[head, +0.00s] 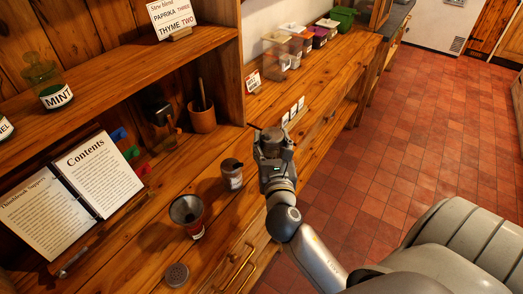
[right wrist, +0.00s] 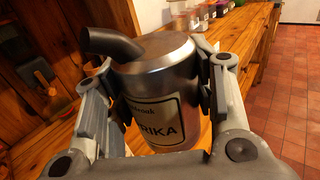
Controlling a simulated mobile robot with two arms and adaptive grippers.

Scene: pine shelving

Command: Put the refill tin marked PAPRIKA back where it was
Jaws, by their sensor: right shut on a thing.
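My right gripper (head: 273,142) is shut on the refill tin (right wrist: 165,85), raised over the front edge of the wooden counter. In the right wrist view the tin is a silver metal can with a dark spout at its upper left. Its cream label is partly hidden, with the letters "RIKA" readable. The gripper's fingers (right wrist: 158,95) sit on both sides of it. In the head view the gripper covers most of the tin, and I cannot make it out clearly. My left gripper does not show.
On the counter (head: 125,245) stand a jar with a funnel (head: 187,213), a small dark-lidded jar (head: 232,174) and a perforated lid (head: 177,275). An open book (head: 100,175) leans behind. Small white cards (head: 293,110) and several containers (head: 301,40) line the counter farther back.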

